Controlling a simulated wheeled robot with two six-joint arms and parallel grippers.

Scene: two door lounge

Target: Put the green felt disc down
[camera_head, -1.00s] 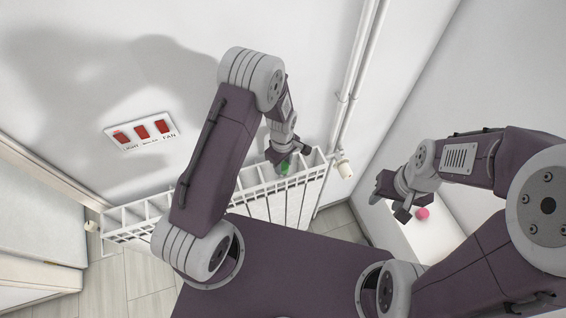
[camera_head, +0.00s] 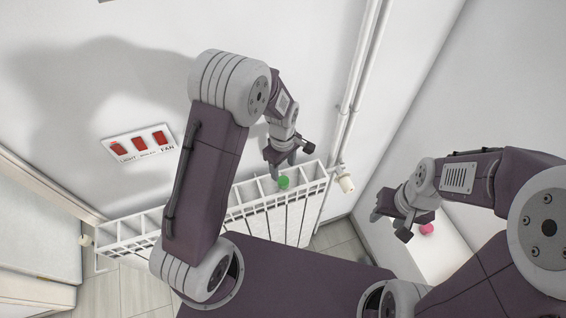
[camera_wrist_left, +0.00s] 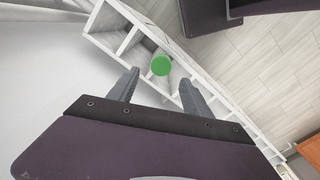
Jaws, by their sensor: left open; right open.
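The green felt disc (camera_head: 284,182) rests on the top of the white radiator (camera_head: 250,190), near its right end. In the left wrist view the disc (camera_wrist_left: 161,64) sits on the radiator's slatted top (camera_wrist_left: 140,45), beyond the fingertips. My left gripper (camera_head: 290,158) is open and empty, above and behind the disc, apart from it. In the left wrist view its two fingers (camera_wrist_left: 157,82) are spread wide with nothing between them. My right gripper (camera_head: 392,224) is open over at the right, near a pink ball (camera_head: 427,229).
A wall panel with several red switches (camera_head: 139,144) is at the left. White vertical pipes (camera_head: 362,85) and a radiator valve (camera_head: 346,184) stand right of the radiator. A white surface (camera_head: 440,255) is under the pink ball. The radiator top has open gaps between its slats.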

